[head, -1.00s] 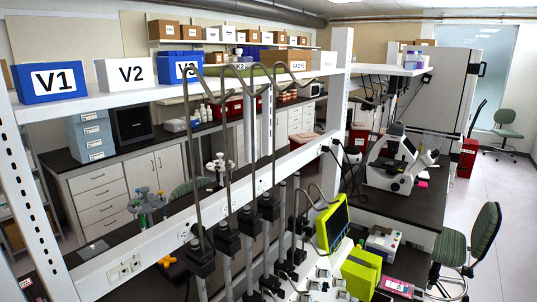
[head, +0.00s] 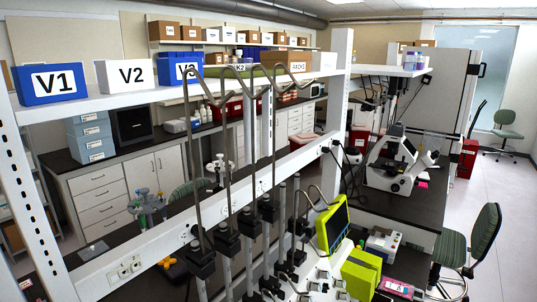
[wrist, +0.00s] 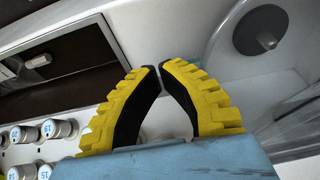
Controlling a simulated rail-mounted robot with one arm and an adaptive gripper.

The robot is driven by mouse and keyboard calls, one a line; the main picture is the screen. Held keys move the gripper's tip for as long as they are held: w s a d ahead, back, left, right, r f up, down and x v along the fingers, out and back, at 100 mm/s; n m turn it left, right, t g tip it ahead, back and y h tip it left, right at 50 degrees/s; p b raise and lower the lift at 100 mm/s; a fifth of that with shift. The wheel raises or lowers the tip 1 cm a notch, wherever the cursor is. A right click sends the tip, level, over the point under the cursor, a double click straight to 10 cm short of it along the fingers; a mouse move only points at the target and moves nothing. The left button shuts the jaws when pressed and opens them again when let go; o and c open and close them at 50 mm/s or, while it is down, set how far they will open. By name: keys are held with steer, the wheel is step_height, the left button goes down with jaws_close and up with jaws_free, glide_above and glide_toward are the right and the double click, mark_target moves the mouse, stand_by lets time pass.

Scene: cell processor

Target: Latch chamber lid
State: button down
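My gripper (wrist: 160,70) shows in the wrist view with yellow ribbed fingers and black inner pads. Its fingertips meet or almost meet, and I see nothing held between them. A clear round part (wrist: 222,70), which looks like the chamber with its lid, is at the upper right, beyond the right finger. A dark round knob (wrist: 266,41) sits on it. The fingertips are apart from it in the picture. I cannot tell whether the lid is latched. In the head view, a machine with a green-framed screen (head: 337,222) stands at the lower middle; my gripper is not seen there.
In the wrist view, a dark recessed panel (wrist: 75,70) is at the upper left and several metal-capped round parts (wrist: 60,129) are at the lower left. In the head view, hooked poles (head: 228,170) rise before a shelf (head: 130,92) with labelled bins. Open floor (head: 505,190) lies at the right.

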steer(key=shift+d, duration=0.15)
steer(key=shift+s+d+r+p, duration=0.1)
steer(key=shift+s+d+p, duration=0.05)
steer(key=shift+d+p, duration=0.15)
steer(key=p+v, duration=0.3)
steer(key=a+p+v, duration=0.1)
steer(key=p+v, duration=0.1)
steer(key=shift+w+r+p, duration=0.35)
steer(key=shift+r, duration=0.15)
